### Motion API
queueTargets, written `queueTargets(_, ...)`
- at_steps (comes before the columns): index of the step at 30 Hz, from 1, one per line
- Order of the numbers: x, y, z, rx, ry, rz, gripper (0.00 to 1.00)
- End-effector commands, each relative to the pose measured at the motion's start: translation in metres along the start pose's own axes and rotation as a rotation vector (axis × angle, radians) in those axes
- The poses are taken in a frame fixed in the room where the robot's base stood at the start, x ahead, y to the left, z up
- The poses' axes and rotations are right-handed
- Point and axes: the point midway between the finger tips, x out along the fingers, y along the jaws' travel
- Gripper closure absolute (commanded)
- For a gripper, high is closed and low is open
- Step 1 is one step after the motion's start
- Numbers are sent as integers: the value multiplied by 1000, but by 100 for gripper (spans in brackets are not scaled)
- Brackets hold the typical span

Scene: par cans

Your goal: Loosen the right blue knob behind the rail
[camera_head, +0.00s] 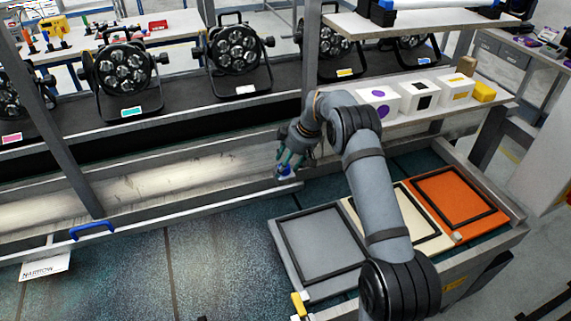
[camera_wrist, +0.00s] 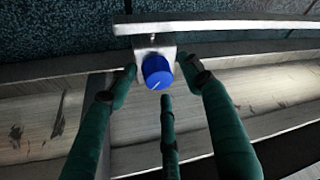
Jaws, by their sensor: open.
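The blue knob (camera_wrist: 157,72) with a white pointer line sits on a pale metal bracket (camera_wrist: 150,45) at the rail (camera_wrist: 230,27) in the wrist view. In the head view the knob (camera_head: 285,171) is small and partly covered by my fingers. My gripper (camera_wrist: 160,78) has teal fingers, spread open. One fingertip is left of the knob, one right of it, and a third is below it in the picture. I see gaps around the knob; whether any finger touches it is unclear. In the head view my gripper (camera_head: 290,160) is at the rail's right end.
A blue handle (camera_head: 92,230) is on the rail's front at the left, near a sign reading NARROW (camera_head: 45,264). A grey post (camera_head: 311,60) rises close behind my wrist. Par cans (camera_head: 238,50) stand on the rear shelf. Grey, cream and orange trays (camera_head: 275,232) lie at the right.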

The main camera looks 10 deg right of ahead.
Motion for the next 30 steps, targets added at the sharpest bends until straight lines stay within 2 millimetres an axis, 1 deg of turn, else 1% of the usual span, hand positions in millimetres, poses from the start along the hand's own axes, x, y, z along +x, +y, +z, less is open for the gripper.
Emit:
queueTargets(4, -5, 1, 0, 1, 0, 2, 50)
queueTargets(7, -17, 2, 0, 1, 1, 3, 50)
queueTargets(11, -43, 1, -1, 0, 2, 3, 50)
queueTargets(15, -74, 1, -1, 0, 2, 4, 50)
queueTargets(18, -92, 1, 0, 1, 1, 2, 50)
queueTargets(21, -106, 0, 0, 0, 1, 2, 50)
queueTargets(24, -115, 0, -1, -1, 1, 0, 50)
queueTargets(30, -120, 0, 0, -1, -1, -1, 50)
